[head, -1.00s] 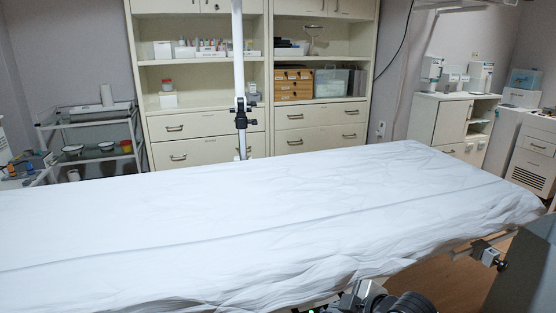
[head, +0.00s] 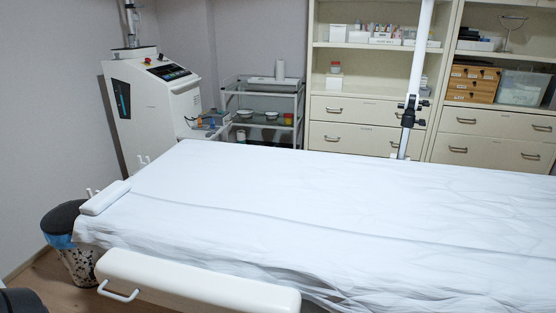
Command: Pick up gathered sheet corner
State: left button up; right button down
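A white sheet (head: 300,205) covers the couch and hangs over its near edge in loose folds. At the sheet's left end, its near corner hangs down beside a waste bin, partly behind a white padded bar. The sheet is flatter on top and more wrinkled toward the lower right. The right end of the sheet is outside the view. Neither of my grippers shows in the head view, so I cannot see any hold on the sheet.
A white padded bar (head: 195,284) with a handle runs along the couch's near left side. A smaller pad (head: 105,198) sits at the left end. The bin (head: 78,265) stands on the floor there. A white machine (head: 155,105), trolley (head: 262,100) and cabinets (head: 365,108) stand behind.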

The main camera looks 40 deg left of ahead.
aim_at(102, 200)
jog(key=z, duration=0.05)
jog(key=k, duration=0.35)
jog(key=u, duration=0.3)
jog(key=i, duration=0.25)
jog(key=u, duration=2)
